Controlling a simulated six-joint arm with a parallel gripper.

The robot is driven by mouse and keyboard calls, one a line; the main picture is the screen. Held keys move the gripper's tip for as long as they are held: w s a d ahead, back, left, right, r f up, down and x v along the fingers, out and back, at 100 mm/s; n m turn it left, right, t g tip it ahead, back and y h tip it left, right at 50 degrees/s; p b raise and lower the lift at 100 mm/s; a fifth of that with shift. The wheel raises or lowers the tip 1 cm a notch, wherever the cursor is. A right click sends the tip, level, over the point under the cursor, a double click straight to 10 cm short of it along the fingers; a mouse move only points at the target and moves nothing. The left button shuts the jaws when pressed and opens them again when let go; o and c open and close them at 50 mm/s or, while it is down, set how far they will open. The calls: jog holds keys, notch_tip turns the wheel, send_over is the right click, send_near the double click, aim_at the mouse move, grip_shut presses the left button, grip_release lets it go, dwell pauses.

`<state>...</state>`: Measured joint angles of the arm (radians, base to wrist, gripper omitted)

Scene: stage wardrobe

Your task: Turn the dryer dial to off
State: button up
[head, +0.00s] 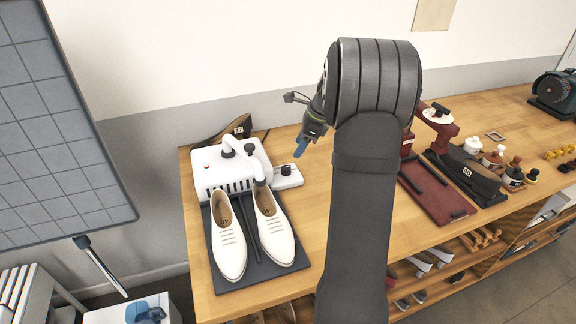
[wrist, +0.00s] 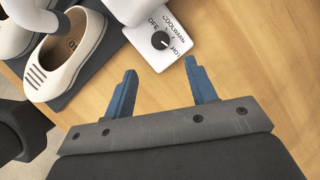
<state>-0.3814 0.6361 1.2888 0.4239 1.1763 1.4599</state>
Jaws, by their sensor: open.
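The shoe dryer (head: 222,172) is a white box at the left of the bench, with hoses reaching into a pair of cream shoes. Its black dial (head: 286,169) sits on a white plate at the dryer's right side. In the wrist view the dial (wrist: 160,40) shows ahead of the fingers, with OFF, COOL, WARM and HOT printed around it. A small light mark on the dial seems to face the HOT side. My gripper (wrist: 160,70) is open and empty, its blue fingers apart and short of the dial.
The cream shoes (head: 228,240) stand on a dark mat in front of the dryer. A dark red press (head: 432,190) and several bottles (head: 494,157) stand to the right. Bare wooden bench top (head: 330,205) lies right of the dial. A grey gridded panel (head: 55,120) stands at left.

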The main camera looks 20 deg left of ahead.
aim_at(287, 168)
jog(key=x, duration=1)
jog(key=shift+a+f, duration=0.1)
jog(key=c, duration=1)
